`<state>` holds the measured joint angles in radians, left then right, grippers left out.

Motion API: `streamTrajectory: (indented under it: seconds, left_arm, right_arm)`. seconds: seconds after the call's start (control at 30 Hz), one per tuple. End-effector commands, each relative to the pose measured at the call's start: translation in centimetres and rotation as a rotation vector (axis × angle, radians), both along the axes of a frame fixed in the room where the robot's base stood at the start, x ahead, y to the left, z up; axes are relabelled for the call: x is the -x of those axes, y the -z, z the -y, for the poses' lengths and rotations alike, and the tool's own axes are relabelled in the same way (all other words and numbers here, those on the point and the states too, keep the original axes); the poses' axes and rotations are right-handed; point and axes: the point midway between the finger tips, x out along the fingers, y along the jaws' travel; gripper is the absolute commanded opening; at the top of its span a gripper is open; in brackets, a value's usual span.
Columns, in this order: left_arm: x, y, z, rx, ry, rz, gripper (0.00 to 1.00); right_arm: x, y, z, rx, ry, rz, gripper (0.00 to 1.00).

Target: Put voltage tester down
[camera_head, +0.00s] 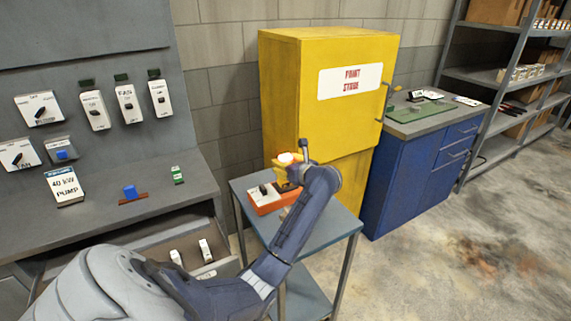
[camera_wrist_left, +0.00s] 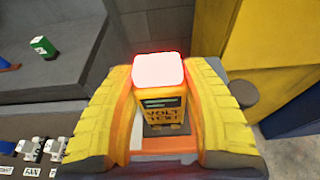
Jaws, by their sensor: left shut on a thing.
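The voltage tester (camera_wrist_left: 164,110) is a small yellow block with a dark display, a "VOLT TEST" label and a glowing red-white top. My left gripper (camera_wrist_left: 166,98) is shut on it, with a yellow ribbed finger on each side. In the head view my left gripper (camera_head: 287,163) is over the back of an orange tray (camera_head: 265,208) on a small grey table (camera_head: 325,226). The tester's pale top shows there between the fingers; my wrist hides part of it. I cannot tell whether its base touches the tray. My right gripper is not in view.
A yellow "PAINT STORE" cabinet (camera_head: 282,85) stands behind the small table, with a blue drawer unit (camera_head: 397,190) to its right. A grey bench (camera_head: 100,225) at left carries a blue block (camera_head: 130,191) and a green-and-white piece (camera_head: 177,175). Open floor lies at right.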

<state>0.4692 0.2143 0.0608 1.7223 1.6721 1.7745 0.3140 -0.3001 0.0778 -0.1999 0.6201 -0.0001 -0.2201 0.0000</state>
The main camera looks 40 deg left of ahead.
Motion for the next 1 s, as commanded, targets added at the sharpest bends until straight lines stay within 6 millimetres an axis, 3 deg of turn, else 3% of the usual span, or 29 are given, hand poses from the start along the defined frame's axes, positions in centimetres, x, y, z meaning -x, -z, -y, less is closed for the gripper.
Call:
streamTrajectory:
  seconds: [0.03,0.07,0.2,0.57,1.0]
  left_arm:
    - [0.0,0.1,0.0,0.0,0.0,0.0,0.1]
    - [0.0,0.2,0.0,0.001,0.0,0.0,0.51]
    - [0.0,0.2,0.0,0.001,0.0,0.0,0.67]
    - [0.0,-0.2,0.1,0.0,0.001,0.0,0.69]
    - [2.1,-2.1,6.5,0.004,0.003,0.002,0.69]
  right_arm:
    - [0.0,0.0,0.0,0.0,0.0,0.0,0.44]
    - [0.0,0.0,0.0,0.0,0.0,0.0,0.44]
    - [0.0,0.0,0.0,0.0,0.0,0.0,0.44]
    - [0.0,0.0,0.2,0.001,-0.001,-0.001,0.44]
    - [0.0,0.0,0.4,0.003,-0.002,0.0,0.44]
